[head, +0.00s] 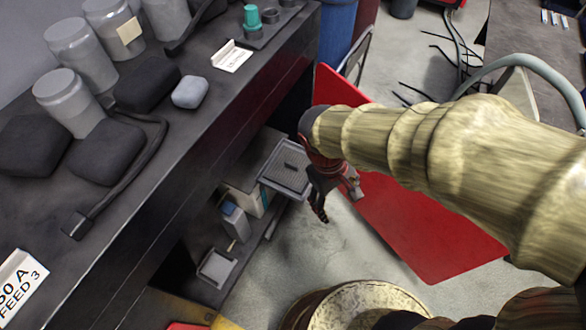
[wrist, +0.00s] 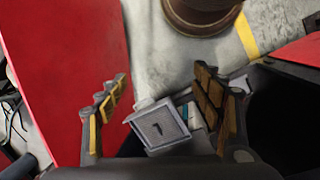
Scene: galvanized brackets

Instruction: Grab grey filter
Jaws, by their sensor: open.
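The grey filter (head: 284,178) is a square, light-rimmed panel with a ridged face and a small dark mark. In the head view it juts out at the edge of the low shelf, just left of my gripper (head: 338,198). The wrist view also shows the filter (wrist: 172,130), low between the two fingers of my gripper (wrist: 162,88) in the picture. My gripper is open, and its fingers stand wide apart on either side of the filter. I cannot tell how far beyond the fingertips it lies. No contact is visible.
A dark bench (head: 150,190) with grey canisters (head: 80,52) and dark pads overhangs the shelf on the left. Below, a white-and-blue box (head: 234,222) and a second square grey piece (head: 216,268) sit there. A red panel (head: 420,225) stands right of my gripper.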

